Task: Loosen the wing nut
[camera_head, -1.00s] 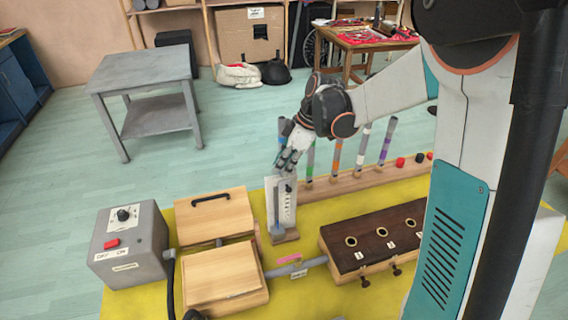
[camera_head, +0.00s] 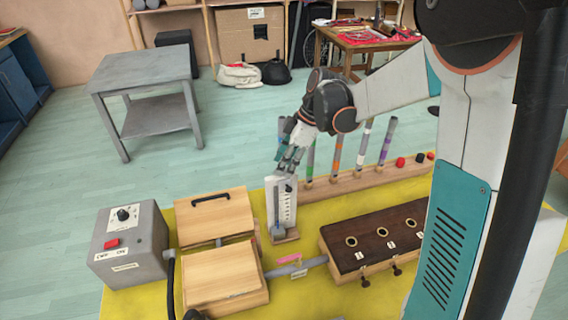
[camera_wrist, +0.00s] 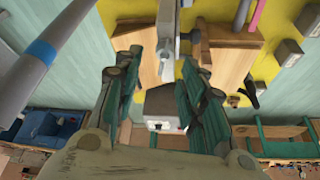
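A white upright panel (camera_head: 287,212) with a printed scale stands on a small wooden base, with a grey lever-like part on its front. A small dark piece near the panel's top (camera_head: 289,188) may be the wing nut; its wings are too small to make out. My gripper (camera_head: 288,165) is just above the panel's top, pointing down. In the wrist view my gripper (camera_wrist: 166,85) is open, its two green-padded fingers apart with nothing between the tips. The panel (camera_wrist: 167,28) shows edge-on beyond them. I cannot tell whether a finger touches it.
A grey control box (camera_head: 130,245) with a red switch and wooden boxes (camera_head: 222,275) stand to the left. A dark wooden block with holes (camera_head: 378,238) is at the right. A rack of upright coloured tubes (camera_head: 350,180) stands close behind the panel.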

